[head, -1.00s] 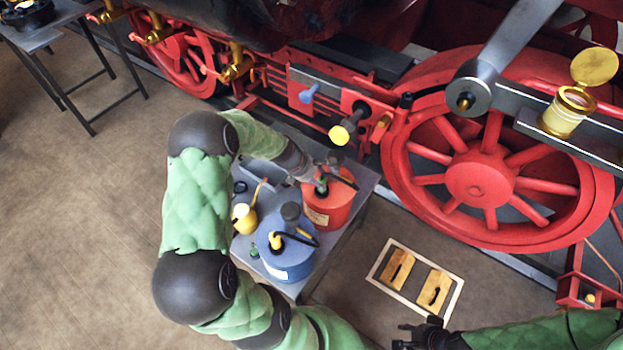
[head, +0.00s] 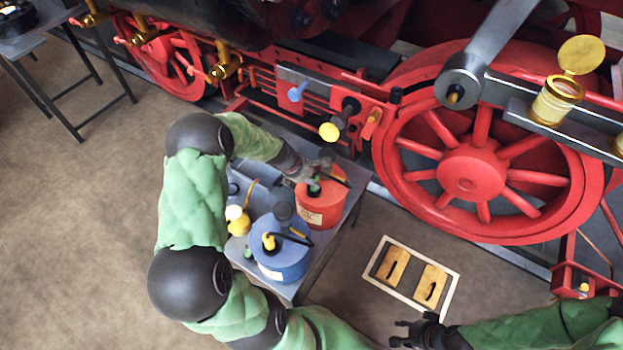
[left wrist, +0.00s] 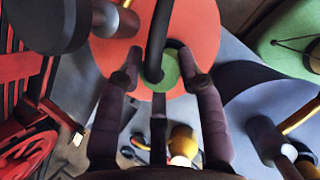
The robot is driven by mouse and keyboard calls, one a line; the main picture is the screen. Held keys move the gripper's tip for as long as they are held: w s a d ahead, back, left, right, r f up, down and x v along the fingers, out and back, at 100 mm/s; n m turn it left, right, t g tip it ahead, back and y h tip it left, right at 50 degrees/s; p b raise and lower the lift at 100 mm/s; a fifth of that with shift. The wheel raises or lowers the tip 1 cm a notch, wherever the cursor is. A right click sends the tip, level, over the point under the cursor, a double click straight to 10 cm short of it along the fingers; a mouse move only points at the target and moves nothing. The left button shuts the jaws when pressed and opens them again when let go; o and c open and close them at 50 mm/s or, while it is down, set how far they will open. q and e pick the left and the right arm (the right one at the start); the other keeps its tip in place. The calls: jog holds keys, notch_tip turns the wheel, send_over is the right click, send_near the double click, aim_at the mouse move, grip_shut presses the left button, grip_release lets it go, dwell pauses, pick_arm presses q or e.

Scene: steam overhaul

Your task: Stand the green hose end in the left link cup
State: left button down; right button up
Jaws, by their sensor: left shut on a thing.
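The green hose end (head: 314,188) is at the top of the red can (head: 319,211) on the small grey table. My left gripper (head: 318,178) reaches down over the can. In the left wrist view, its fingers are shut on the green hose end (left wrist: 166,72), with the black hose (left wrist: 155,40) rising from it. Whether the end still touches the can I cannot tell. A brass cup with its lid raised (head: 556,103), which looks like the left link cup, sits on the engine's rod at the upper right. My right gripper (head: 408,334) is open and empty at the bottom.
A blue can (head: 281,262) with a yellow-ended hose and a small yellow oil can (head: 238,222) stand beside the red can. The red driving wheel (head: 470,175) is at the right. A framed pair of wooden pads (head: 411,275) lies on the floor.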

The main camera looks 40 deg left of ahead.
pick_arm(q)
jog(key=shift+s+d, duration=0.15)
jog(key=shift+s, duration=0.05)
jog(key=shift+w+r+p, duration=0.1)
jog(key=shift+r+p, duration=2.6)
jog(key=shift+p, duration=0.15)
